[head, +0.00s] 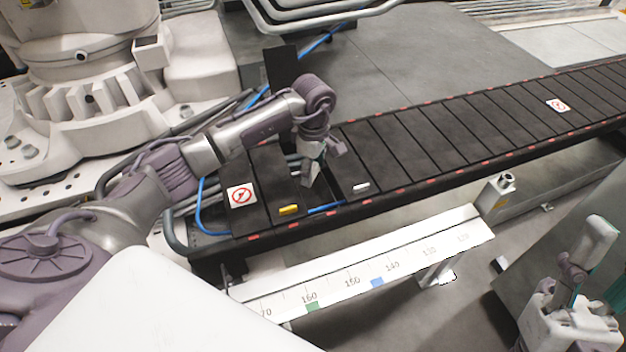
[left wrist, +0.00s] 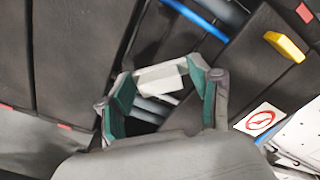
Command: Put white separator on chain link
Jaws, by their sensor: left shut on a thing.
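My left gripper (head: 312,172) is over the dark gap in the black chain (head: 385,150). Its green-padded fingers (left wrist: 160,85) are shut on a white separator (left wrist: 162,77), seen between the tips in the left wrist view; in the head view the gripper hides most of it. Grey and blue hoses run through the gap below. A small white piece (head: 358,187) lies on the link right of the gap, and a yellow piece (head: 289,209) on the link left of it, also in the left wrist view (left wrist: 285,46). My right gripper (head: 598,272) is at the lower right, fingers apart, partly cut off.
A white ruler rail (head: 375,268) with green and blue marks runs in front of the chain. A no-touch sign (head: 241,195) is on the left link, another (head: 557,105) far right. Grey pipes (head: 310,18) are behind. A robot base (head: 85,95) stands at the left.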

